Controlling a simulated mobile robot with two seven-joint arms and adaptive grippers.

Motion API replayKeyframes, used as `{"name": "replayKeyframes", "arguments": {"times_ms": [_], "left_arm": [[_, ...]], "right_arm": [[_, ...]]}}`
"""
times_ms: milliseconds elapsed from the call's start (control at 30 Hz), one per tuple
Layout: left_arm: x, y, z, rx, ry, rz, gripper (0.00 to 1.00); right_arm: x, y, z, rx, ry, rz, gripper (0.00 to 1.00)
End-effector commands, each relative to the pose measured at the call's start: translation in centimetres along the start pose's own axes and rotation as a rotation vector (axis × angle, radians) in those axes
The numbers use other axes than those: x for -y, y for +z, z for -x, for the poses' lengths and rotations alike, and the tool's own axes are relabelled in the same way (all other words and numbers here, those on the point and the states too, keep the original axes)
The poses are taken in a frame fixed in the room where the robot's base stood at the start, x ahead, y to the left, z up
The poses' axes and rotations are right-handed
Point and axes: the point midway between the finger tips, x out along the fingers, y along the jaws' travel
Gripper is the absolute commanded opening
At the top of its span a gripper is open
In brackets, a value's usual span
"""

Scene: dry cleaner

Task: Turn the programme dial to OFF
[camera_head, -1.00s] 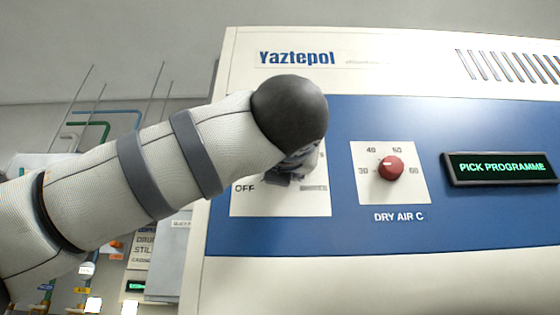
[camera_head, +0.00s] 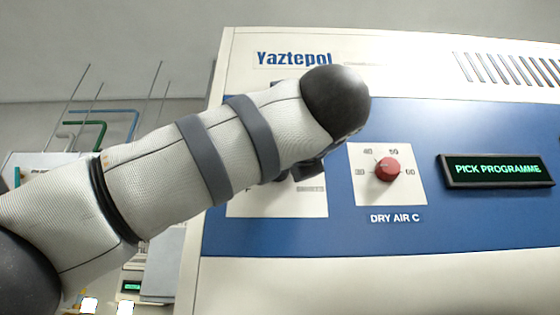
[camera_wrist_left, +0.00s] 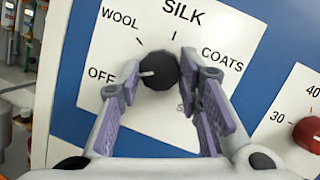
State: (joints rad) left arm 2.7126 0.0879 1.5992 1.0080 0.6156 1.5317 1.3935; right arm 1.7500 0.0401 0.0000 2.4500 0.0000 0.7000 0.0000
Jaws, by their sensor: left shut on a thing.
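The programme dial (camera_wrist_left: 158,71) is a dark round knob on a white plate (camera_wrist_left: 225,28) marked OFF, WOOL, SILK and COATS in the left wrist view. Its white pointer mark points left, toward the OFF label (camera_wrist_left: 102,76). My left gripper (camera_wrist_left: 160,66) is shut on the dial, with one purple-padded finger on each side. The right finger is against the knob; contact at the left finger is hard to tell. In the head view my left arm hides the dial, and only part of the gripper (camera_head: 305,168) shows below the dark wrist joint.
The red DRY AIR C dial (camera_head: 387,169) sits just right of the programme plate; it also shows in the left wrist view (camera_wrist_left: 308,134). Farther right, a display (camera_head: 498,170) reads PICK PROGRAMME. Pipes (camera_head: 90,135) and wall equipment stand left of the machine.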

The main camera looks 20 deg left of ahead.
Motion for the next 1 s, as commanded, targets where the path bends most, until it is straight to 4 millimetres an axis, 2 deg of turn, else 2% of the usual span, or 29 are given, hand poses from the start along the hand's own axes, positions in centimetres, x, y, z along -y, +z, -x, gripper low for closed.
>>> {"name": "replayKeyframes", "arguments": {"times_ms": [400, 433, 500, 1000], "left_arm": [[-0.03, 0.15, -0.03, 0.002, 0.001, 0.007, 0.04], [-0.03, 0.15, -0.03, 0.002, 0.001, 0.007, 0.39], [-0.03, 0.13, -0.03, 0.002, 0.001, 0.006, 0.53], [-0.11, 0.02, -0.05, 0.003, -0.012, -0.036, 0.53]], "right_arm": [[0.0, -0.01, 0.01, 0.0, 0.0, 0.0, 0.0], [0.0, -0.01, 0.01, 0.0, 0.0, 0.0, 0.0], [0.0, -0.01, 0.01, 0.0, 0.0, 0.0, 0.0], [0.0, 0.0, 0.01, 0.0, 0.0, 0.0, 0.0]]}}
